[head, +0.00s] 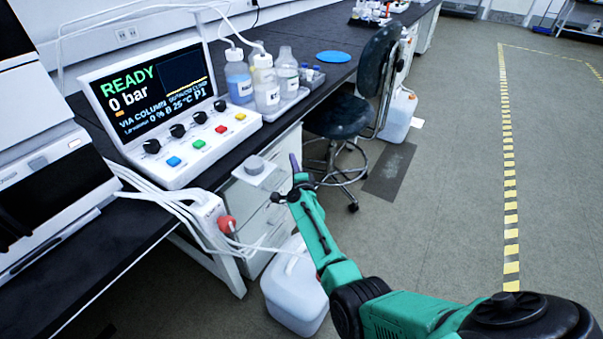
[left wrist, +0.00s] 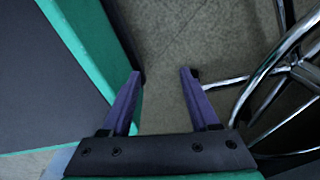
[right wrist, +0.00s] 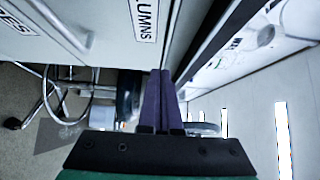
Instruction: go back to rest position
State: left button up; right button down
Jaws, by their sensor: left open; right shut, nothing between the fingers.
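My right gripper (head: 293,166) is at the end of the green arm that reaches in from the lower right in the head view. It is in front of the bench drawers, beside the small grey knob on its white plate. In the right wrist view its purple fingers (right wrist: 160,75) are together with nothing between them. My left gripper does not show in the head view. In the left wrist view its purple fingers (left wrist: 160,75) are wide apart and empty above the grey floor, with a teal and dark surface to the left.
A control console (head: 165,110) with a lit screen stands on the black bench, with bottles (head: 265,80) on a tray behind it. A stool (head: 340,115) and a white jerrycan (head: 295,290) stand near the arm. The floor (head: 450,130) to the right is clear.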

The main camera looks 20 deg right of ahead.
pick_arm(q)
jog(key=shift+s+a+r+p, duration=0.1)
jog(key=shift+s+r+p, duration=0.3)
jog(key=shift+r, duration=0.2)
jog(key=shift+s+a+r+p, duration=0.1)
jog(key=shift+s+r+p, duration=0.15)
jog(key=shift+r+p, duration=0.25)
pick_arm(e)
jog(key=s+a, duration=0.1)
jog(key=s, duration=0.6)
